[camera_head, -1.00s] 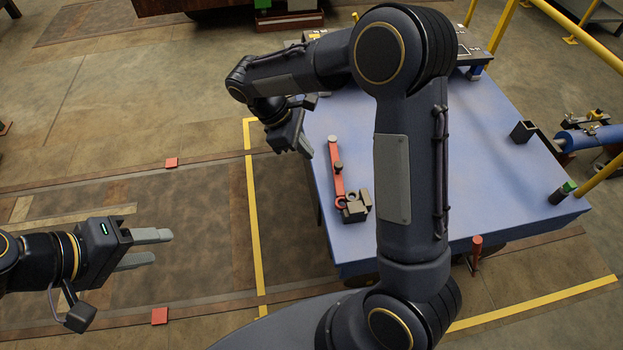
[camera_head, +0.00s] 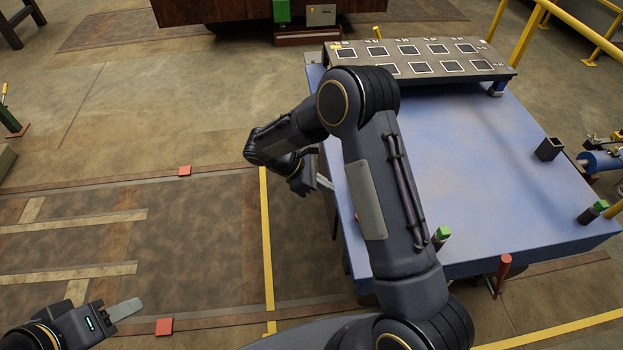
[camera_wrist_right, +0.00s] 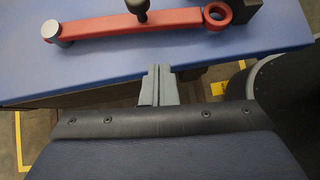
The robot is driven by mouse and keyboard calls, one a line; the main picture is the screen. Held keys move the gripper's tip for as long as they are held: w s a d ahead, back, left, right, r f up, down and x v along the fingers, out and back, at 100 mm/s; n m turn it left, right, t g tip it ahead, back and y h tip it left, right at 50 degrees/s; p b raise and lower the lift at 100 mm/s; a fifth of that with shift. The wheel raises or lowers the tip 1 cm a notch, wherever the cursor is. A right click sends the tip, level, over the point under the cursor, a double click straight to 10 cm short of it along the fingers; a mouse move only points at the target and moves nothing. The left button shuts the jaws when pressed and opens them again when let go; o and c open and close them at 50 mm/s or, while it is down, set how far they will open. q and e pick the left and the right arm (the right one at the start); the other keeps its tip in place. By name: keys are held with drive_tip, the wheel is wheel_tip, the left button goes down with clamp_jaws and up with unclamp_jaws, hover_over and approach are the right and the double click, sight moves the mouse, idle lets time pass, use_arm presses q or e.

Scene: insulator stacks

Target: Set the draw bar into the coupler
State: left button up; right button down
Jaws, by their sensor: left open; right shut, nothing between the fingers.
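The draw bar, a red bar (camera_wrist_right: 140,25) with a ring at its right end, a dark knob at its middle and a grey pin at its left end, lies on the blue table (camera_head: 470,150) in the right wrist view. A dark block (camera_wrist_right: 243,10), possibly the coupler, stands by the ring, partly out of frame. My left gripper (camera_head: 125,310) is open over the floor at lower left.
A panel with white-outlined squares (camera_head: 415,60) stands at the table's back. A dark square cup (camera_head: 549,148) and green-topped posts (camera_head: 441,235) (camera_head: 592,212) are on the table. A red post (camera_head: 503,265) stands by its front edge. The left floor is mostly clear.

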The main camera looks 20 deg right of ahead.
drive_tip(key=d, duration=0.1)
drive_tip(key=s+d, duration=0.1)
drive_tip(key=d, duration=0.1)
drive_tip(key=d+b, duration=0.1)
drive_tip(key=shift+s+d+f, duration=0.2)
drive_tip(key=shift+s+f, duration=0.1)
drive_tip(key=shift+f, duration=0.1)
drive_tip(key=shift+s+d+r+n+t+p, duration=0.15)
drive_tip(key=shift+s+d+n+t+p, duration=0.2)
drive_tip(key=shift+d+n, duration=0.2)
drive_tip(key=shift+s+d+n+t, duration=0.25)
drive_tip(key=shift+d, duration=0.15)
drive_tip(key=shift+a, duration=0.1)
